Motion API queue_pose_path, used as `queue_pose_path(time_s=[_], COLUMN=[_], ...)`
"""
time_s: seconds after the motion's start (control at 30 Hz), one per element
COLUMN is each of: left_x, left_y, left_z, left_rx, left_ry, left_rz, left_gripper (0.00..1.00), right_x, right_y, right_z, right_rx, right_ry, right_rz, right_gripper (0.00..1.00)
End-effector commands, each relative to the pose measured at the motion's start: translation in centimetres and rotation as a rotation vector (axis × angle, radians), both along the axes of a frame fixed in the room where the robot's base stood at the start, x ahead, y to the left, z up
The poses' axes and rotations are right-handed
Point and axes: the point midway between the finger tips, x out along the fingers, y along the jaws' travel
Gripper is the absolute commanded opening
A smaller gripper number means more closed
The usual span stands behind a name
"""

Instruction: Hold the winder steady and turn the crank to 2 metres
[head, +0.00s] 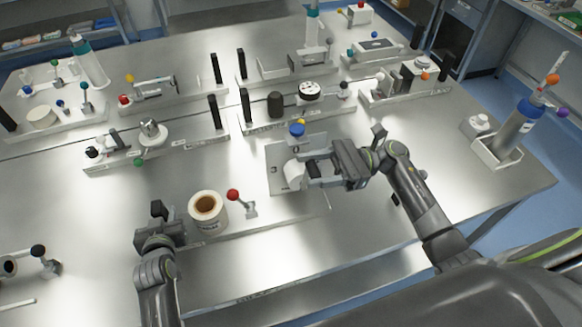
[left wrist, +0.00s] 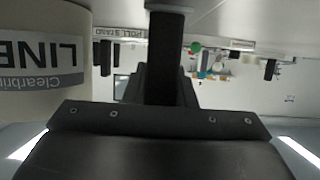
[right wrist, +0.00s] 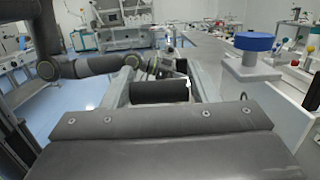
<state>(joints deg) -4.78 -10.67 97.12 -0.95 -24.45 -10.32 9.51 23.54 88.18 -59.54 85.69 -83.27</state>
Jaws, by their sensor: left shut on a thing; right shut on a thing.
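A pale metal plate (head: 277,152) at mid-table carries a white device (head: 294,172) and a blue knob (head: 297,130), which I take for the winder. My right gripper (head: 316,168) reaches over it from the right. In the right wrist view it is shut on a dark cylinder (right wrist: 158,92); whether this is the crank handle I cannot tell. The blue knob (right wrist: 255,42) stands to its right on a pale post. My left gripper (head: 160,222) is shut on an upright black post (left wrist: 165,50), beside a white roll (head: 208,212). No metre reading is legible.
A red-balled lever (head: 233,195) stands just right of the roll. A bottle stand (head: 495,150) is at the right edge. The table's left front is mostly bare.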

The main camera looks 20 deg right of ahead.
Motion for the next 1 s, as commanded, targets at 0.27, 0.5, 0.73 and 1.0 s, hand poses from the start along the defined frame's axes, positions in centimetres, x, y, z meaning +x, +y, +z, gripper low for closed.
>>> queue_pose_path(time_s=[0.27, 0.5, 0.73, 1.0], left_x=[-0.5, -0.5, -0.5, -0.5], left_y=[0.1, 0.1, 0.2, 0.2], left_z=[-1.3, -1.3, -1.3, -1.3], left_rx=[0.007, 0.007, 0.009, 0.011], left_ry=[0.031, 0.031, 0.031, 0.031], left_rz=[-0.002, -0.003, -0.002, -0.003], left_gripper=[0.00, 0.00, 0.00, 0.00], right_x=[-0.2, -0.3, -0.3, -0.4], right_y=[-2.2, -4.3, -5.9, -7.3], right_z=[-0.8, -1.9, -3.3, -5.4], right_rx=[0.239, 0.281, 0.278, 0.274], right_ry=[0.001, -0.005, -0.002, 0.000], right_rz=[0.005, 0.003, 0.002, 0.001], right_gripper=[0.13, 0.13, 0.13, 0.12])
